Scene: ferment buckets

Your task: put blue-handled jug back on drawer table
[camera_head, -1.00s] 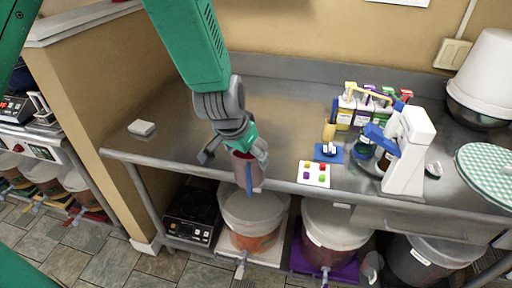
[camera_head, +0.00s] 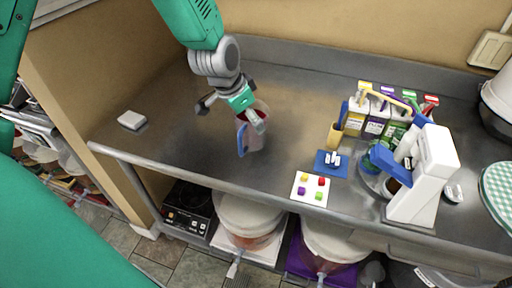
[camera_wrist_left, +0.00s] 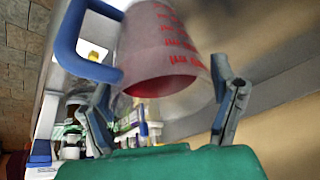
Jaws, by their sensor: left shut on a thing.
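The blue-handled jug (camera_head: 254,134) is a translucent cup with a reddish tint. Its blue handle (camera_head: 241,140) points to the front left in the head view. My left gripper (camera_head: 233,112) is shut on it from above and behind. The left wrist view shows the jug (camera_wrist_left: 165,45) with red measuring marks between the two fingers (camera_wrist_left: 163,106). In the head view the jug appears over the left-middle of the steel table (camera_head: 180,140); I cannot tell whether its base touches the top. My right gripper is not in view.
A colored-button board (camera_head: 311,189), a blue pad (camera_head: 331,163), bottles (camera_head: 377,118) and a white-and-blue device (camera_head: 427,170) stand to the right. A white block (camera_head: 132,120) lies at the far left. Buckets (camera_head: 250,215) stand below. The table's back left is clear.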

